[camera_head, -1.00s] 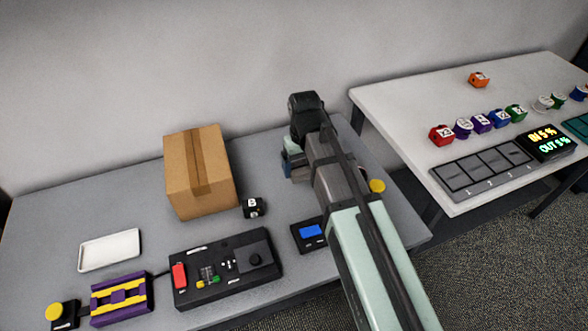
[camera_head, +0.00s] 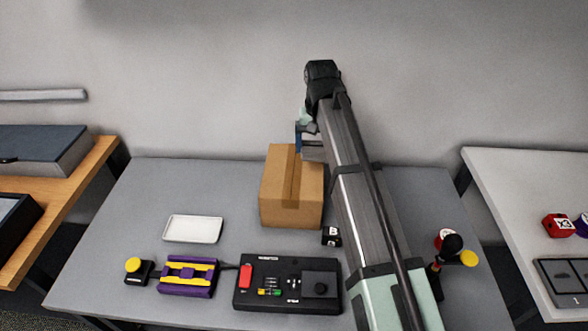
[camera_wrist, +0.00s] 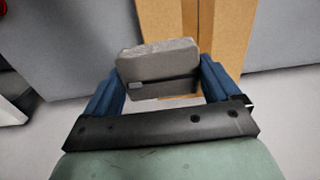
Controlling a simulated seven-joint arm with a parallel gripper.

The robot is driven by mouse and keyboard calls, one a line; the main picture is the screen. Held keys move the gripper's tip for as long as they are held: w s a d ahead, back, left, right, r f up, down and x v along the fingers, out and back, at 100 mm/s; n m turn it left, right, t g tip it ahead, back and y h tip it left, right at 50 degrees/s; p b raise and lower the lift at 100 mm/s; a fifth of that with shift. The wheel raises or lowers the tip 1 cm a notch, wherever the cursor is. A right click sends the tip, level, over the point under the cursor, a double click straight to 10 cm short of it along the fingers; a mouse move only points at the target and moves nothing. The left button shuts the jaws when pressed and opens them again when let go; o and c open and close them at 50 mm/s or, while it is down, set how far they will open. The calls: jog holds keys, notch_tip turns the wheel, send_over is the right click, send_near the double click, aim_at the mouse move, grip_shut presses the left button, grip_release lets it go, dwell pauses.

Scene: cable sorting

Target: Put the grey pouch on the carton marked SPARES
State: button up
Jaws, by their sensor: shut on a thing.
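A grey pouch (camera_wrist: 158,66) is held between the blue fingers of my gripper (camera_wrist: 160,78) in the wrist view. In the head view my gripper (camera_head: 303,137) is raised at the back right of a brown cardboard carton (camera_head: 277,198); my arm hides much of it. The carton also shows in the wrist view (camera_wrist: 222,25), beyond the pouch. The pouch appears above and apart from the carton, though the gap is hard to judge. I cannot read a SPARES mark on the carton's visible faces.
On the grey table (camera_head: 110,225) are a white tray (camera_head: 193,229), a purple-yellow block (camera_head: 188,276), a black control box (camera_head: 287,284) and a small black cube (camera_head: 331,236). A white table (camera_head: 500,190) stands right; a wooden shelf (camera_head: 95,170) stands left. My arm covers the table's right part.

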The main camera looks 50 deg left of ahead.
notch_tip(320, 180, up, 3)
send_over(294, 169)
jog(key=shift+f, duration=4.9)
jog(key=shift+f, duration=0.1)
jog(key=o, duration=0.8)
notch_tip(294, 169, up, 12)
jog(key=shift+r, duration=0.1)
